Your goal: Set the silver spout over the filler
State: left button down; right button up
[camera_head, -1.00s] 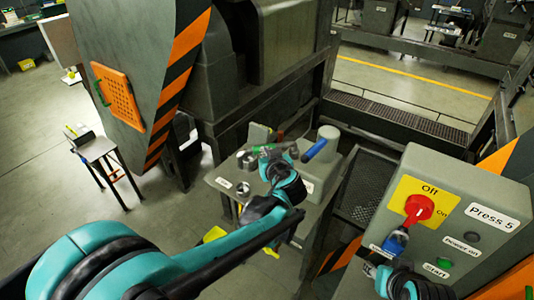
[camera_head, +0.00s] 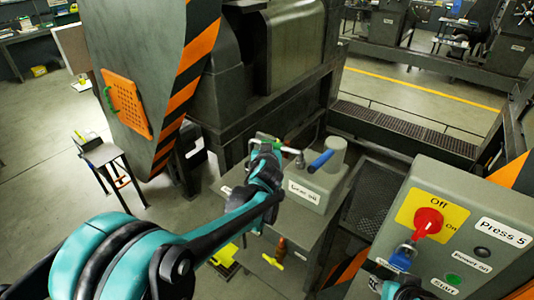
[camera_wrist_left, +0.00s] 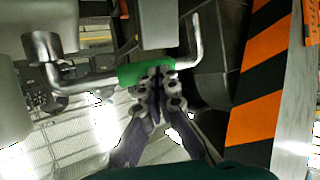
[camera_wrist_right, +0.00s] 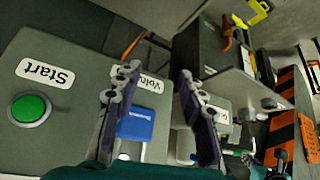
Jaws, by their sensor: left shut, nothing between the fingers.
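The silver spout is a bent metal pipe with a green sleeve; it shows in the left wrist view (camera_wrist_left: 95,85) with a wide cup at its left end and an upturned right end. In the head view, part of the spout (camera_head: 292,151) shows beside the grey "Gear oil" box (camera_head: 318,190). My left gripper (camera_wrist_left: 157,76) is shut and empty, its tips overlapping the green sleeve in the picture; contact is unclear. I cannot pick out the filler for sure. My right gripper (camera_wrist_right: 157,78) is open and empty near the control box.
The "Gear oil" box has a blue handle (camera_head: 321,160) and stands on a small grey table (camera_head: 285,228). The Press 5 control box (camera_head: 450,215), with a red switch (camera_head: 428,222), is at the right.

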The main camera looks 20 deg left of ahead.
pick_arm(q)
jog(key=shift+w+a, duration=0.1)
jog(key=shift+w, duration=0.55)
